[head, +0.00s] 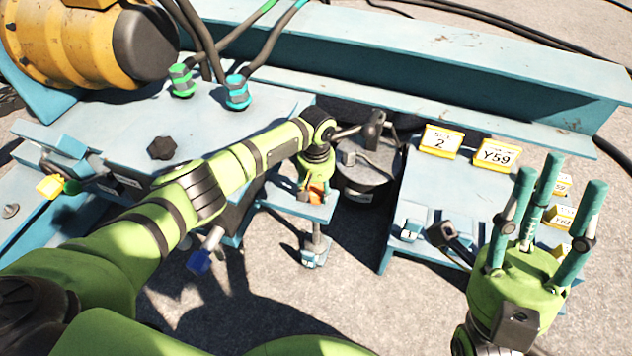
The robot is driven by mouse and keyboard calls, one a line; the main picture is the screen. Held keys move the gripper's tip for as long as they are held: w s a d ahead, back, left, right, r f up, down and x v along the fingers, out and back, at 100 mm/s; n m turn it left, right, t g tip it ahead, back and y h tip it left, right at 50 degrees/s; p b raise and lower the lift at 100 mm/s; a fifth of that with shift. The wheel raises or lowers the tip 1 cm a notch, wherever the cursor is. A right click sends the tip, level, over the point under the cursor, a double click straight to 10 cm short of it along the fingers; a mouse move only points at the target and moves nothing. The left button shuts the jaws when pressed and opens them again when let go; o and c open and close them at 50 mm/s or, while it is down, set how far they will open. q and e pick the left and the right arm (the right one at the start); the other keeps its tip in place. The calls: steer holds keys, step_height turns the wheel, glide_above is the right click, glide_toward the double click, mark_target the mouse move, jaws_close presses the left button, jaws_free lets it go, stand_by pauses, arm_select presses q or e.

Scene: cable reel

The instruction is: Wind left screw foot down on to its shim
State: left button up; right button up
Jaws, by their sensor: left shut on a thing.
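My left gripper (314,188) points down at a blue bracket plate (322,212) near the middle of the head view. It is shut on the orange head of the screw foot (316,196), which its fingers partly hide. Below the bracket, the foot's upright stem (316,236) runs down to a small blue block (315,257) close to the ground. I cannot tell a separate shim there, or whether there is a gap. My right gripper (552,182) is open and empty at the right, its teal fingers pointing up and apart.
A blue bench (440,195) at the right carries yellow labelled blocks (441,141) and small tools. A dark round canister (368,172) stands just right of my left gripper. A yellow motor (75,40) and cable plugs (238,92) are at upper left. Concrete in front is clear.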

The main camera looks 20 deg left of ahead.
arm_select(q)
steer(key=m+p, duration=0.1)
steer(key=p, duration=0.2)
steer(key=shift+s+d+r+m, duration=0.15)
steer(key=shift+s+m, duration=0.1)
steer(key=shift+m, duration=0.15)
arm_select(e)
steer(key=w+a+r+n+g, duration=0.1)
steer(key=w+a+r+g, duration=0.1)
steer(key=a+g, duration=0.15)
arm_select(q)
steer(key=m, duration=0.1)
steer(key=m+p, duration=0.1)
steer(key=m, duration=0.1)
steer(key=shift+f+m, duration=0.3)
steer(key=shift+m+p, duration=0.3)
steer(key=shift+m, duration=2)
arm_select(e)
steer(key=w+d+f+m+g+h, duration=0.1)
steer(key=w+f+g+h, duration=0.3)
steer(key=f, duration=0.4)
steer(key=shift+w+f+m+h, duration=0.25)
steer(key=shift+w+m+h, duration=0.35)
steer(key=shift+w, duration=0.8)
arm_select(q)
steer(key=shift+a, duration=0.2)
steer(key=o, duration=1.2)
steer(key=shift+c, duration=0.2)
steer(key=shift+w, duration=0.1)
